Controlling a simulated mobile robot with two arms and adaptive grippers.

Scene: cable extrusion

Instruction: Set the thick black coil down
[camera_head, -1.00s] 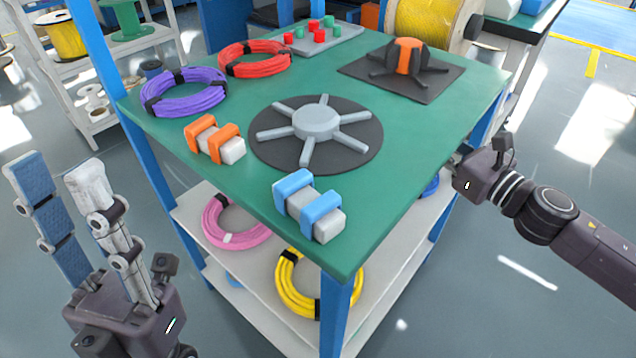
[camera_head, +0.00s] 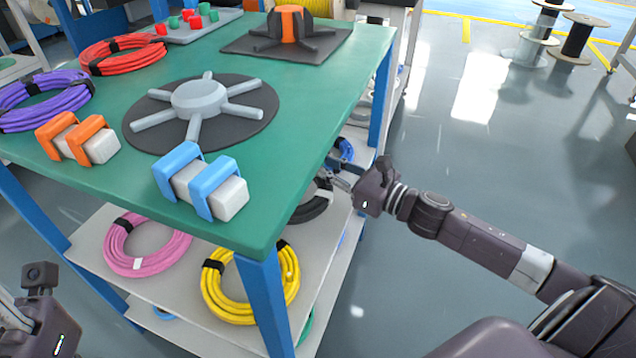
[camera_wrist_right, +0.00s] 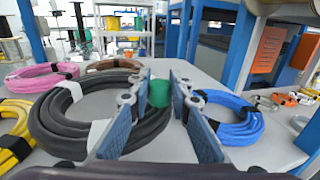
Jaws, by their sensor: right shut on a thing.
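The thick black coil (camera_wrist_right: 55,128) is on the white middle shelf (camera_wrist_right: 195,146) in the right wrist view, with a pale band on it. In the head view only a dark part of it (camera_head: 312,207) shows under the table edge. My right gripper (camera_head: 338,176) reaches in at the shelf's right side. In the wrist view its two fingers (camera_wrist_right: 160,92) straddle the right side of the coil and are shut on it. My left gripper (camera_head: 14,312) is at the lower left corner of the head view, its fingers mostly out of frame.
A blue coil (camera_wrist_right: 228,118) lies to the right on the shelf. Pink (camera_head: 143,247) and yellow (camera_head: 250,285) coils lie on the shelf's left part. The green tabletop (camera_head: 290,100) is above, with a blue leg (camera_head: 265,305) at the near corner.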

